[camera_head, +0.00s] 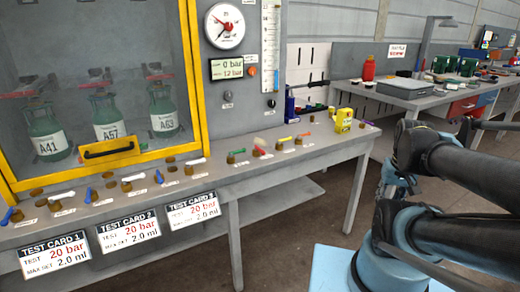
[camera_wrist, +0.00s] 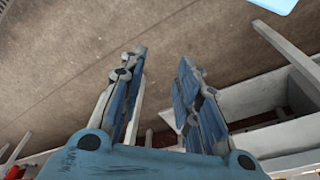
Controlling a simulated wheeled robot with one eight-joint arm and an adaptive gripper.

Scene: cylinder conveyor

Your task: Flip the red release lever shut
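A small lever with a red handle (camera_head: 262,152) stands on the front ledge of the grey test bench (camera_head: 330,148), in a row of small valves with coloured handles. It is too small to tell its exact position. My gripper (camera_wrist: 160,62) shows in the wrist view with its two fingers spread apart and nothing between them. It points at bare floor. In the head view my arm is at the right, apart from the bench, and the gripper's fingertips cannot be made out. The lever cannot be identified in the wrist view.
A yellow-framed cabinet (camera_head: 198,75) with several green bottles is at the left. A pressure gauge (camera_head: 225,27) is above the ledge. A yellow device (camera_head: 341,121) stands near the bench's right end. A second workbench (camera_head: 398,88) is behind. Floor (camera_head: 300,240) in front is open.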

